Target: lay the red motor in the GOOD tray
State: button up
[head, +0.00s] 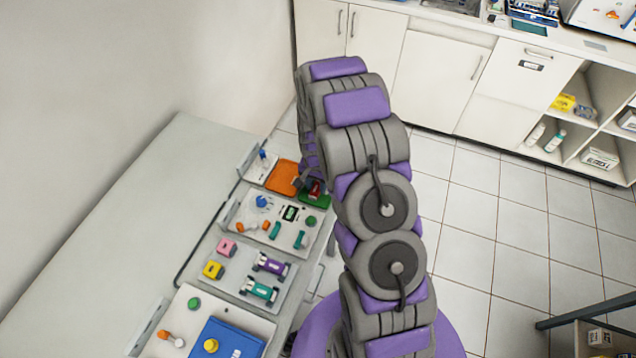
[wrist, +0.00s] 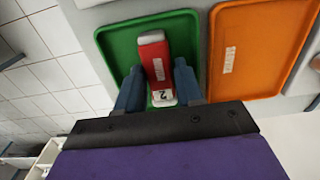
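The red motor (wrist: 153,62) is a red block with pale ends, a white label on its side and a "2" on the near end. My gripper (wrist: 158,68) has its two blue fingers close against both sides of it, with no clear gap. The motor is over the green tray (wrist: 120,40), within its rim; I cannot tell whether it touches the floor. No GOOD label is readable on the tray. In the head view the motor (head: 314,188) shows beside the green tray's bare part (head: 312,202), partly hidden by my arm.
An orange tray (wrist: 265,45) with a white label lies beside the green one. The bench's left side (head: 130,220) is bare.

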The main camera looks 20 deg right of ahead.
jog(key=o, duration=0.4)
jog(key=shift+a, duration=0.15)
jog(key=shift+d, duration=0.2)
jog(key=shift+d+r, duration=0.1)
jog(key=shift+r, duration=0.25)
notch_tip(320, 180, up, 17)
jog(key=p, duration=0.2)
jog(key=shift+f+p, duration=0.2)
jog(key=shift+p, duration=0.1)
